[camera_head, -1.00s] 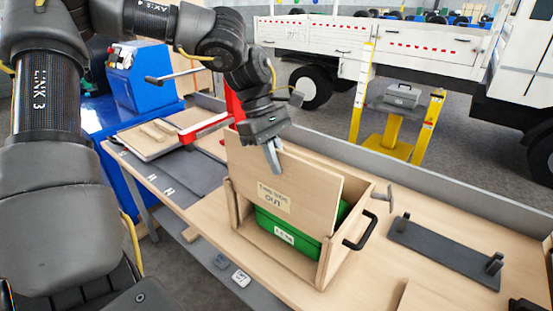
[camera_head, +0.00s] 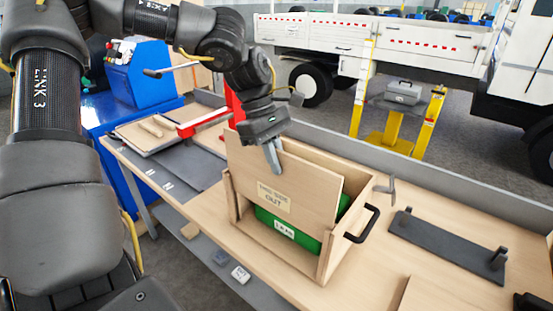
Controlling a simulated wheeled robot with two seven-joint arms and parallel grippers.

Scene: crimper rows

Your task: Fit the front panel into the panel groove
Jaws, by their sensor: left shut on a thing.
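The front panel (camera_head: 300,192) is a light wooden board with a label reading "THIS SIDE OUT" facing me. My left gripper (camera_head: 274,160) is shut on its top edge, left of the middle. The panel stands slightly tilted across the front of an open wooden box (camera_head: 336,262), its lower edge above the box floor. The groove is too small to make out, so I cannot tell whether the panel edges are in it. A green labelled case (camera_head: 305,240) shows inside the box below the panel. My right gripper is not in view.
The box has a black handle (camera_head: 362,224) on its right side. A dark plate with posts (camera_head: 446,244) lies on the bench to the right. Grey mats (camera_head: 190,170) and a red clamp-like bar (camera_head: 203,124) are at the left.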

